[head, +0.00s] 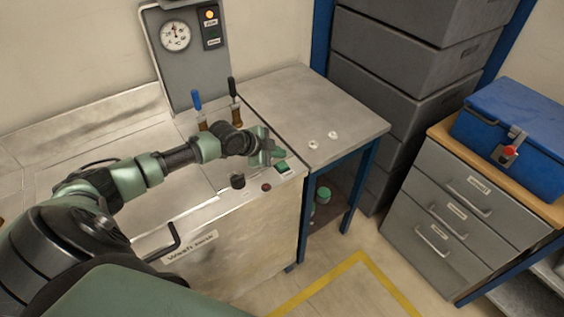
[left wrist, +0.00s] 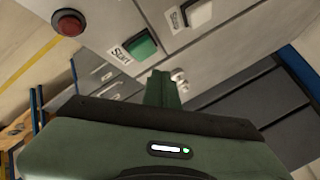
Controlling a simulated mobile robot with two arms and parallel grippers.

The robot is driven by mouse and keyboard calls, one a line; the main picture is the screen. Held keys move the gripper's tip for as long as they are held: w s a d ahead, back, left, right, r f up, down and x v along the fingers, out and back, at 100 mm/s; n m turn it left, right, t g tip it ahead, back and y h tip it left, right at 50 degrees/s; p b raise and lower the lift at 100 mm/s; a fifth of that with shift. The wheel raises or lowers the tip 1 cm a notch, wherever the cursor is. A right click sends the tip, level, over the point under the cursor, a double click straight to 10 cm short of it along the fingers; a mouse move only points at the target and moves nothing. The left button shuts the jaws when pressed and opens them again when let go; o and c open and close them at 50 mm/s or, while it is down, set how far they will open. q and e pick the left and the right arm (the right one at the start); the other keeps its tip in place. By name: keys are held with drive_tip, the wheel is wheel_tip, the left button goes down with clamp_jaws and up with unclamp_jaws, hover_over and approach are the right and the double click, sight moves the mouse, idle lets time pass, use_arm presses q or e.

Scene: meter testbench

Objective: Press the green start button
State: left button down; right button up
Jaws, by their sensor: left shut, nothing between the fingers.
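The green start button (head: 282,167) is on the right front part of the metal bench top. In the left wrist view the green button (left wrist: 141,46) has a label reading "Start" beside it. My left gripper (head: 277,154) is shut and empty, close to the button on its far side in the head view. My right gripper is not in view.
A red button (head: 266,187) and a black knob (head: 238,181) are near the front edge. A white button (left wrist: 198,13) labelled "Stop" is beside the green one. Two levers (head: 197,103) and a gauge panel (head: 187,60) stand behind. A blue toolbox (head: 520,130) is at the right.

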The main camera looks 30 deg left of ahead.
sight(280, 166)
use_arm(q)
wheel_tip(280, 166, up, 4)
drive_tip(key=shift+f+p, duration=0.2)
drive_tip(key=shift+p, duration=0.9)
drive_tip(key=shift+f, duration=0.1)
